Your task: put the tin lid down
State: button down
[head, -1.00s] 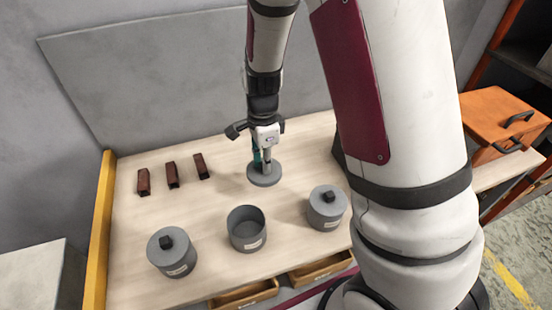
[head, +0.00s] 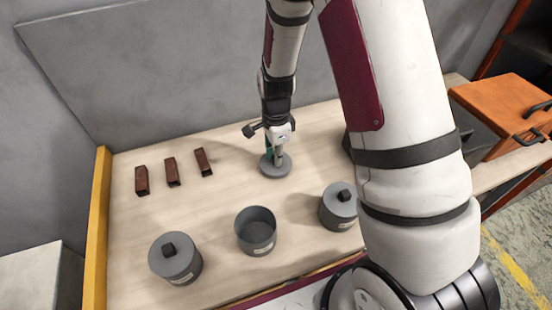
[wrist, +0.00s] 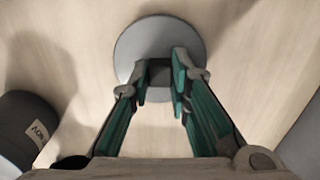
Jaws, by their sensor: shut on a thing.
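The tin lid (head: 275,170) is a flat grey disc with a dark square knob. In the head view it is at the back middle of the table, at or just above the top; I cannot tell whether it touches. My gripper (head: 275,158) points down over it. In the wrist view my gripper (wrist: 160,78) is shut on the knob of the lid (wrist: 140,40). An open grey tin (head: 256,232) without a lid stands in front of the lid.
Two lidded grey tins stand at the front left (head: 175,258) and the right (head: 339,206). Several brown brackets (head: 172,172) lie at the back left. The table (head: 215,215) is clear between brackets and tins. A grey panel (head: 180,70) rises behind. An orange case (head: 505,115) stands at the right.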

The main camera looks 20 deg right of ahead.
jog(key=shift+f, duration=0.9)
jog(key=shift+f, duration=0.2)
jog(key=c, duration=1.5)
grip_release()
jog(key=shift+r, duration=0.1)
jog(key=s+r+n, duration=0.2)
jog(key=r, duration=0.8)
jog(key=s+r+n, duration=0.2)
jog(key=r, duration=0.9)
jog(key=s+r+n+t, duration=0.1)
jog(key=s+r+n, duration=0.2)
jog(key=s, duration=0.4)
jog(key=s+r+n+t, duration=0.1)
jog(key=s+r+n, duration=0.3)
jog(key=s+n, duration=0.2)
jog(key=s+r+n+t, duration=0.1)
jog(key=s+r+n, duration=0.3)
jog(key=s, duration=0.4)
jog(key=shift+s+d+n+t, duration=0.1)
jog(key=shift+d+n+t, duration=0.05)
jog(key=shift+n+t, duration=0.3)
